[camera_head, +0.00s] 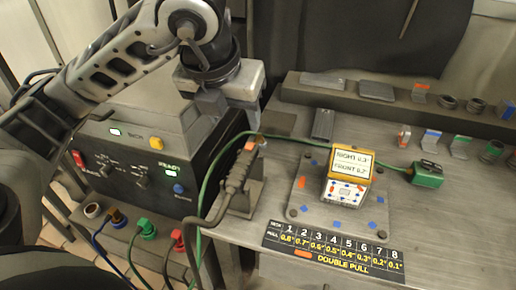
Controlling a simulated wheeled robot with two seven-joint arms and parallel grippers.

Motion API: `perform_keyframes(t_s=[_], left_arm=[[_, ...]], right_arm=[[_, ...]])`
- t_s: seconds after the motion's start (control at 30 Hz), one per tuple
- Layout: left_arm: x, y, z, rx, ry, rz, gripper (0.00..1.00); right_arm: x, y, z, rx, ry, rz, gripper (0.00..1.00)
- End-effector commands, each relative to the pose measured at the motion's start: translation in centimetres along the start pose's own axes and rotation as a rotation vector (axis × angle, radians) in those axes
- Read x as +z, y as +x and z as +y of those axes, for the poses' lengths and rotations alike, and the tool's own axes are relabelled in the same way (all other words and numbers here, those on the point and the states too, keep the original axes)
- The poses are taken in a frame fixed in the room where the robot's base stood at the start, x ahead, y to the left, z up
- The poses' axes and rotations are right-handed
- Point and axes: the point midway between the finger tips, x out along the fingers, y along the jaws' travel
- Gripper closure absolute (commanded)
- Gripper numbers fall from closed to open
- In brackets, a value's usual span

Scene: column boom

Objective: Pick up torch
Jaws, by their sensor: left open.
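The torch (236,178) is a dark handle with an orange part near its upper end. It leans tilted in a dark stand at the left edge of the metal table, and a dark hose runs down from it. My left gripper (232,117) is open and empty, above the torch and apart from it, with its fingers pointing down. The gripper's body hides part of the table's back left. My right gripper is out of view.
A black power box (150,160) with knobs stands left of the table. A green cable loops to a green clamp (428,174) at the right. An orange-framed display block (350,163) sits on a plate (310,207). A rear shelf (330,90) holds small metal parts.

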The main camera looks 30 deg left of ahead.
Motion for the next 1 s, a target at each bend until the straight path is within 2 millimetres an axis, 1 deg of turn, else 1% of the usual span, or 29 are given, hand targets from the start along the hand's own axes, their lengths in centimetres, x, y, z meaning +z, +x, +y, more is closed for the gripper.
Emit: perform_keyframes(t_s=[0.03,0.13,0.23,0.33,0.4,0.5,0.67,0.87,0.9,1.0], left_arm=[[-0.3,1.3,-0.1,0.000,0.002,0.009,0.45],[-0.5,3.5,-0.1,-0.002,0.001,0.012,0.45],[-0.5,5.8,-0.1,-0.003,0.001,0.012,0.45],[-0.5,7.7,-0.2,-0.004,0.001,0.012,0.45],[-0.3,8.5,0.0,0.000,0.000,0.010,0.45],[-0.2,9.5,-0.1,0.000,0.002,0.007,0.45],[-0.3,10.4,-0.1,0.000,0.003,0.007,0.45],[-1.1,13.2,-0.2,0.001,0.004,0.011,0.45],[-1.0,13.8,-0.2,-0.001,0.002,0.009,0.45],[-0.9,14.8,-0.2,-0.001,0.001,0.007,0.45]], right_arm=[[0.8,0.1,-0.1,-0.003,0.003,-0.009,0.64],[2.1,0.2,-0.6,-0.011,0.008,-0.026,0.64],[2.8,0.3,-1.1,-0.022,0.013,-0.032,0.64],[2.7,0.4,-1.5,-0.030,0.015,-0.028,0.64],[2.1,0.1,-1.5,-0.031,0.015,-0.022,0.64],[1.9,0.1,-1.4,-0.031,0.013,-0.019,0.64],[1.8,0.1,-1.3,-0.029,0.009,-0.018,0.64],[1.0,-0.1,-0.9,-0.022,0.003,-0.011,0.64],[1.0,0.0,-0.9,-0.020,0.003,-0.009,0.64],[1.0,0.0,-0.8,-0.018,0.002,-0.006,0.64]])
